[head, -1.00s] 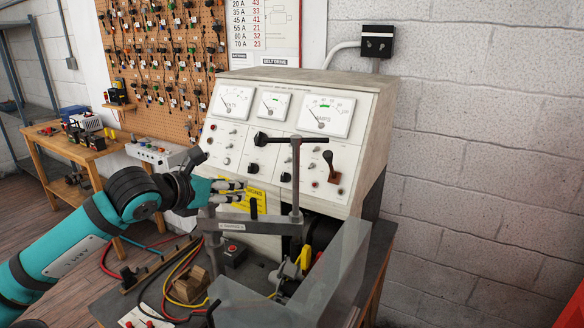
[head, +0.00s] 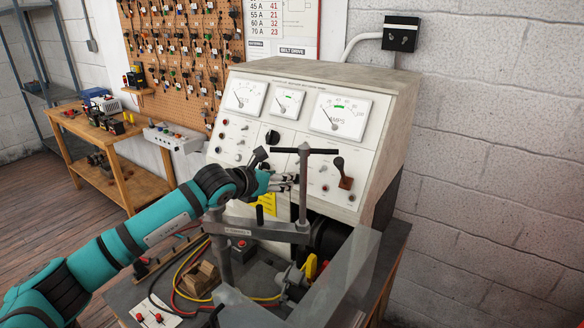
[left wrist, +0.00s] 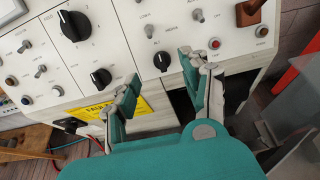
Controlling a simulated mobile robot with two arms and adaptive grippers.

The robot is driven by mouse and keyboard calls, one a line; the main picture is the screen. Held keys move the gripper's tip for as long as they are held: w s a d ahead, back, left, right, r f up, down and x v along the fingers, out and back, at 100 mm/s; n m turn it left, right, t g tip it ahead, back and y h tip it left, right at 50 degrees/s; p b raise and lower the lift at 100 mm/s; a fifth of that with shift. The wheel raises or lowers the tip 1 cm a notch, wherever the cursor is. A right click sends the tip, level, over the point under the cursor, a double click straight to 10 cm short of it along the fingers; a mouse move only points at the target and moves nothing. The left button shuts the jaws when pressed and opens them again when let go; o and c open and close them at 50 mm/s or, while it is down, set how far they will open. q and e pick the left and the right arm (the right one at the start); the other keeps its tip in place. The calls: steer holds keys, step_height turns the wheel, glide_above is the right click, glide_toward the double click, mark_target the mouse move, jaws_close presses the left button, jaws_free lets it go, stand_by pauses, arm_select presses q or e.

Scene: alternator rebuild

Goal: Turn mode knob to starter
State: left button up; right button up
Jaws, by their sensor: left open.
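The test bench panel (head: 240,125) carries several black knobs; I cannot read which one is marked as the mode knob. A large black knob (head: 272,137) sits below the meters and shows at upper left in the left wrist view (left wrist: 74,25). Two smaller black knobs, one left (left wrist: 101,78) and one right (left wrist: 162,60), sit lower on the panel; the arm hides them in the head view. My left gripper (head: 284,182) is open and empty before the lower panel. In the wrist view its spread fingers (left wrist: 160,70) frame the right small knob, without clear contact. My right gripper is out of view.
A black T-handle (head: 305,151) on a grey clamp post stands close to my left gripper. A clear guard (head: 345,270) is at the front right. A brown-based lever (head: 342,172) and several toggles are on the panel. Cables lie on the bench.

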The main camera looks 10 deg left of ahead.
arm_select(q)
steer(key=shift+p+x, duration=1.05)
steer(key=shift+x, duration=2.35)
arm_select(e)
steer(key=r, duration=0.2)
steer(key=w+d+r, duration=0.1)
arm_select(q)
steer(key=shift+c, duration=0.3)
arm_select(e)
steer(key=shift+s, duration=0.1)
arm_select(q)
jaws_close()
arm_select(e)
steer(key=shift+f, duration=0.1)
